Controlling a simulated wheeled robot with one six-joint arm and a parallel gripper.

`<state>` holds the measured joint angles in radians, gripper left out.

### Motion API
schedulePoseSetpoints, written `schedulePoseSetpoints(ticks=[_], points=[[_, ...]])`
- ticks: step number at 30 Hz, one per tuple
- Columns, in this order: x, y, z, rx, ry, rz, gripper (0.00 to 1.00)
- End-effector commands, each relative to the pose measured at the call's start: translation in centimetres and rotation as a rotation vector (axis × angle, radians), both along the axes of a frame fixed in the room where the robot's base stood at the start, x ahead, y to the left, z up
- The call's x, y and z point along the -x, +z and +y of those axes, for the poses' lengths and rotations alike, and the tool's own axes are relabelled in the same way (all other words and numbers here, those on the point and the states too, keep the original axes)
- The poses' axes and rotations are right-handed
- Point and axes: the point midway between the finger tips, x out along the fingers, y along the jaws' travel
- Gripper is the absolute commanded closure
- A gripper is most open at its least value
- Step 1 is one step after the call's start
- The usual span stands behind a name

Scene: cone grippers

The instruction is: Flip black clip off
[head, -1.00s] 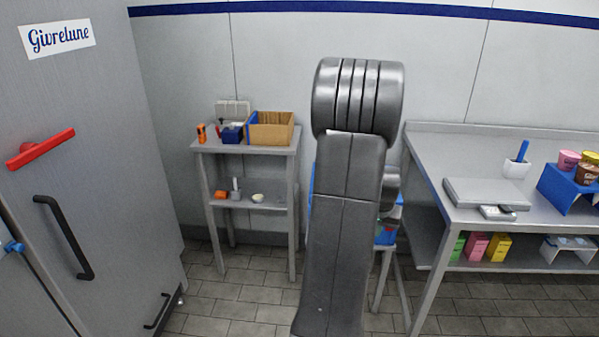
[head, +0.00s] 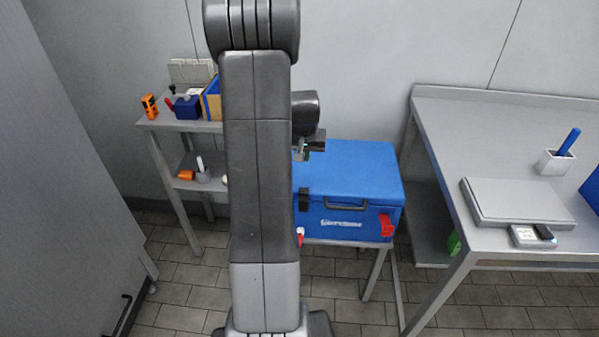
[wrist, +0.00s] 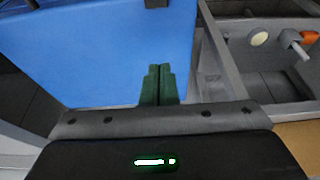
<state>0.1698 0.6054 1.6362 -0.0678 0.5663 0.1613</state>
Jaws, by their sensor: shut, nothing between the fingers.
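A blue cooler box (head: 355,170) with a closed lid sits on a small grey stand. A black clip (head: 304,199) is on the upper front of the box, near its left side, lying across the lid seam. A dark handle (head: 346,205) is to the right of the clip. My gripper (head: 314,149) is above the left part of the lid, behind the clip. In the wrist view, its green fingers (wrist: 158,84) are together and empty over the blue lid (wrist: 110,50). A small dark piece at the top edge there is too cropped to identify.
A red part (head: 387,225) sticks out at the box's front right corner. A grey shelf stand (head: 205,127) with small items is left. A grey worktable (head: 450,140) with a flat scale (head: 505,202) is right. My arm hides the box's left end.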

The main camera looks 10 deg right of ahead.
Motion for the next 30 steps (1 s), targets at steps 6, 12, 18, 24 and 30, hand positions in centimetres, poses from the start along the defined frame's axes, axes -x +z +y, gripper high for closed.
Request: schedulePoseSetpoints(ticks=[6,12,18,24,30], points=[[0.0,0.0,0.0,0.0,0.0,0.0,1.0],[-0.1,-0.2,0.0,0.0,0.0,0.0,1.0],[-0.7,-2.2,-0.2,-0.001,0.0,0.003,1.0],[-1.8,-5.5,-0.5,-0.001,0.0,0.004,1.0],[-2.8,-8.6,-0.8,-0.001,0.001,0.004,1.0]])
